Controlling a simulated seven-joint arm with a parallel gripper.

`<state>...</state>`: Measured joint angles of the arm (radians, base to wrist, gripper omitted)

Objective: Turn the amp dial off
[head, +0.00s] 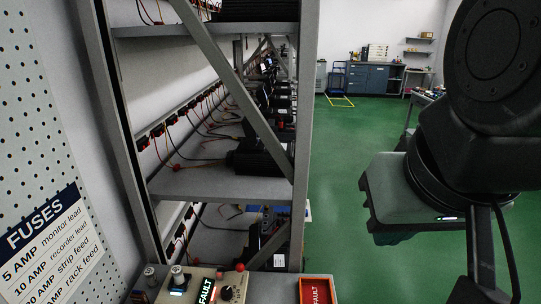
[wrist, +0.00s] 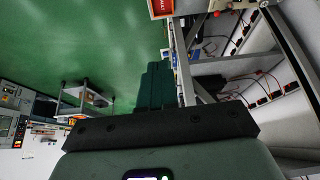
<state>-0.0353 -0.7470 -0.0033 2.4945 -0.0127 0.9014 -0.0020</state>
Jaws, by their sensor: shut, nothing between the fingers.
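A beige box (head: 190,292) stands at the bottom edge of the head view. On it sits a small dark round knob (head: 227,292), likely the amp dial; its markings and pointer are too small to read. My gripper (head: 393,238) hangs at the right of the head view, well apart from the box and above the green floor. In the wrist view, its teal fingers (wrist: 153,85) are together and empty. I cannot make out the dial in the wrist view.
An orange-red tray (head: 303,284) marked FAULT lies right of the box; it also shows in the wrist view (wrist: 153,15). A grey rack (head: 225,187) with wired units rises behind. A pegboard with a FUSES sign (head: 45,240) is at left. Green floor is open at right.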

